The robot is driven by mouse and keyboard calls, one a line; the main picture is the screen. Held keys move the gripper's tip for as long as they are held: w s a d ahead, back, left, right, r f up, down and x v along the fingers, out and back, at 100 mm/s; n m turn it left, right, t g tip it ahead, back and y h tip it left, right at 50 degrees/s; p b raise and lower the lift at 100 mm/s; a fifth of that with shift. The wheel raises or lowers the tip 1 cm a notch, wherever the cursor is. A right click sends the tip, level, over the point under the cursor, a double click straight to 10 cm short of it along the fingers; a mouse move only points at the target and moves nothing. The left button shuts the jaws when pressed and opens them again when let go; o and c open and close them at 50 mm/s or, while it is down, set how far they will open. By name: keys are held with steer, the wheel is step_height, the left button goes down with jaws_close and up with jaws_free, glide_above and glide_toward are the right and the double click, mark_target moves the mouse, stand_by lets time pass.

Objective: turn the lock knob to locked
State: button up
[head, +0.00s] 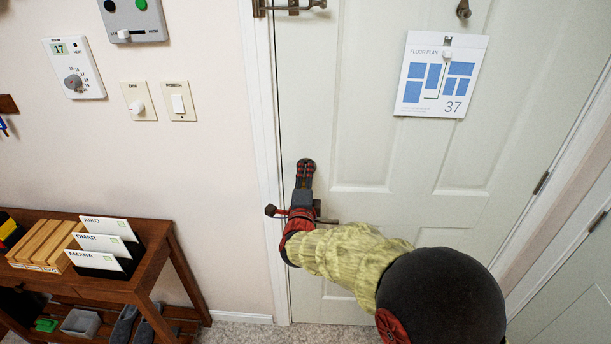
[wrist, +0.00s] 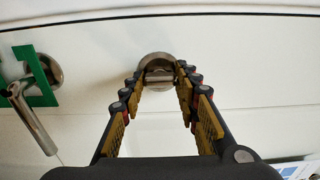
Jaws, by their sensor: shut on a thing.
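The lock knob (wrist: 158,62) is a round metal disc with a short turn piece, set on the white door (head: 350,150). In the wrist view it sits at the top middle, between the fingertips of my gripper (wrist: 160,82). The turn piece appears to lie across the picture from finger to finger. My gripper (head: 304,178) is shut on it, with gold-coloured pads at either side. In the head view the gripper reaches the door near its left edge and hides the knob. The exact angle of the knob is hard to tell.
A metal lever handle (wrist: 20,100) with a green piece around its base is close left of the gripper in the wrist view. A floor plan sheet (head: 440,75) hangs on the door. A latch (head: 290,6) is higher up. A wooden shelf (head: 160,250) stands at left.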

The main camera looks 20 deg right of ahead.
steer(key=shift+n, duration=0.3)
steer(key=shift+f+n+p, duration=0.1)
steer(key=shift+n+p, duration=1.85)
steer(key=shift+n, duration=6.75)
steer(key=o, duration=1.2)
steer(key=shift+c, duration=0.2)
